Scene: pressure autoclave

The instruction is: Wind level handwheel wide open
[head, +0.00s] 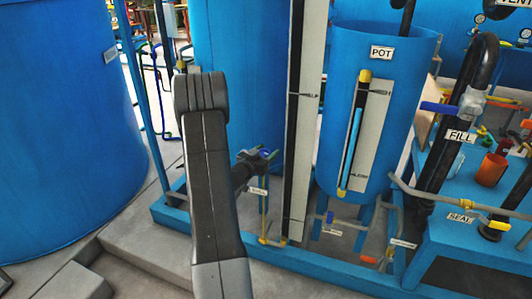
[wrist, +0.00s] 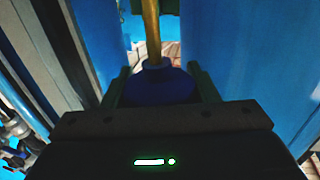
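A blue handwheel (wrist: 156,85) sits on a brass pipe (wrist: 151,30) in the wrist view. My gripper (wrist: 162,82) has one finger on each side of the wheel, and the wheel fills the space between them. In the head view my gripper (head: 262,156) is at the top of a thin brass pipe (head: 264,205), beside a white label (head: 257,191) too small to read. A bit of the blue wheel (head: 251,153) shows there; my arm and gripper hide part of it. A tall gauge strip (head: 306,130) stands just to the right.
A large blue tank (head: 65,130) stands at left, another blue tank (head: 235,75) behind my arm. The POT vessel (head: 345,130) with a sight glass (head: 354,135) is at right. A blue frame rail (head: 180,225) runs low in front. Grey floor (head: 150,190) shows at left.

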